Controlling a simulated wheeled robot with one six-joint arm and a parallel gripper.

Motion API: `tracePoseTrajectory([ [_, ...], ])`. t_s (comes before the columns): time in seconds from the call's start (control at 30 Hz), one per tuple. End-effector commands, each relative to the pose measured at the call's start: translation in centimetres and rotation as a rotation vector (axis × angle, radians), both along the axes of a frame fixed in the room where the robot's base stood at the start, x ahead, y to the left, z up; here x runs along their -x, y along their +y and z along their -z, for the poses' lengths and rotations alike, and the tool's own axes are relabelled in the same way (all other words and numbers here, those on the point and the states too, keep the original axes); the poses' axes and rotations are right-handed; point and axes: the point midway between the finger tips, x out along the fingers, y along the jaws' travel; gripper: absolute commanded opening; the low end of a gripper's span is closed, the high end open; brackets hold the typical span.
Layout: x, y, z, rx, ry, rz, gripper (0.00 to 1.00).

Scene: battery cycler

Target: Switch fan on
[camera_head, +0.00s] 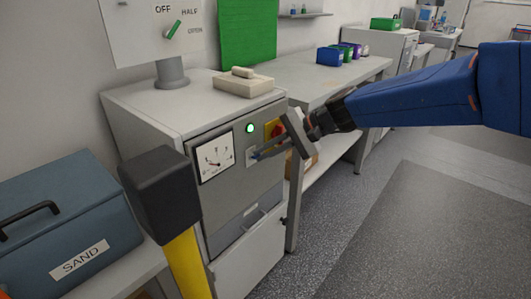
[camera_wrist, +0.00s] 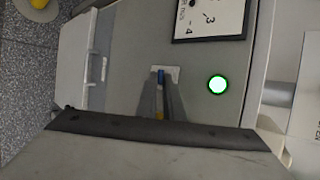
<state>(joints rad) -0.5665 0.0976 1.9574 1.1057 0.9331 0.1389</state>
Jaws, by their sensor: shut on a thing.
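My gripper (camera_head: 257,156) reaches in from the right to the front panel of a grey cabinet (camera_head: 240,190). Its fingertips are at a small light switch plate (camera_head: 249,153) below a lit green lamp (camera_head: 250,128). In the wrist view the narrow fingers (camera_wrist: 166,85) are closed together in front of the plate (camera_wrist: 172,74), around a small blue piece (camera_wrist: 160,76) that looks like a switch lever. The fingers hide most of it, so its position is unclear. The green lamp (camera_wrist: 217,84) is also lit there. No fan is recognisable.
A dial gauge (camera_head: 215,158) and a red-yellow knob (camera_head: 273,129) flank the switch. Above stands a board with a green selector (camera_head: 173,30) marked OFF and HALF. Floor at right is clear.

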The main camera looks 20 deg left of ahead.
Motion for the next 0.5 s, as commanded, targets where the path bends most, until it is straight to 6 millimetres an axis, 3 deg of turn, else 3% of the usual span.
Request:
tracePoseTrajectory([
  [0.27,0.07,0.05,0.03,0.000,0.001,-0.002,0.00],
  [0.3,0.07,0.05,0.03,0.000,0.001,-0.002,0.15],
  [0.37,0.07,0.05,0.03,0.000,0.001,-0.002,0.26],
  [0.5,0.04,0.06,-0.02,-0.001,0.001,-0.001,0.26],
])
